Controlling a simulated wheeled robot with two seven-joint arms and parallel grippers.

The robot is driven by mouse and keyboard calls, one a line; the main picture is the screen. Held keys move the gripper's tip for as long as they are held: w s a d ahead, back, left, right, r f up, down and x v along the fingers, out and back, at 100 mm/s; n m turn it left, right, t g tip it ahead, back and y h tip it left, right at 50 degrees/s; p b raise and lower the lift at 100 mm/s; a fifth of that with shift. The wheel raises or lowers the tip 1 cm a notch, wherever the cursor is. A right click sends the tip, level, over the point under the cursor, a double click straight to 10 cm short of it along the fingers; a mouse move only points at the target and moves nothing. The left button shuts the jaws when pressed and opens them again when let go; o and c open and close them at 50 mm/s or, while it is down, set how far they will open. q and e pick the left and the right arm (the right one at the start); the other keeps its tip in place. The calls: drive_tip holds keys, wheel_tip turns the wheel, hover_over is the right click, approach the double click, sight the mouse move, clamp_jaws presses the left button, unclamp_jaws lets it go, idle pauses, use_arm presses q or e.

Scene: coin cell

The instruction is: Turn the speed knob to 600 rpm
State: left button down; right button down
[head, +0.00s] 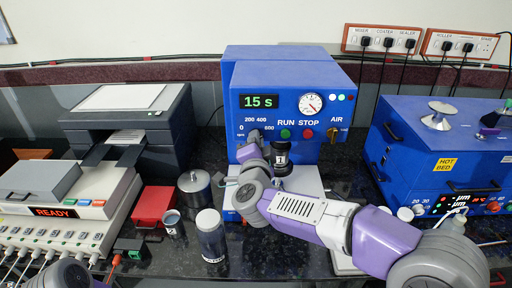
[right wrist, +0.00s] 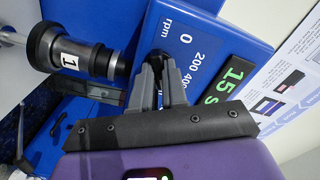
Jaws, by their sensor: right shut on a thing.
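The blue machine (head: 290,84) stands at the back middle, its green display (head: 259,101) reading "15 s". Below the display is the speed scale (head: 246,120), marked 0, 200 and 400, with "rpm" beside it; the 600 mark is not legible. My right gripper (head: 254,137) is at this scale and covers most of the knob. In the right wrist view the gripper (right wrist: 160,76) is shut on the dark speed knob (right wrist: 158,56), next to the 0 mark. The knob's pointer is hidden, so its setting cannot be read. My left gripper is not in view.
RUN and STOP buttons (head: 308,134), a gauge (head: 310,104) and an AIR knob (head: 333,134) are to the right. Metal jars (head: 211,238) and a red box (head: 153,205) stand at the front left.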

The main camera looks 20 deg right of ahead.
drive_tip(key=shift+m+b, duration=0.4)
drive_tip(key=shift+m, duration=0.2)
drive_tip(key=c, duration=1.2)
unclamp_jaws()
drive_tip(key=shift+o, duration=0.2)
drive_tip(key=shift+s, duration=0.1)
drive_tip(key=p+v, duration=0.1)
drive_tip(key=v, duration=0.6)
drive_tip(key=shift+s, duration=0.2)
drive_tip(key=shift+a, duration=0.1)
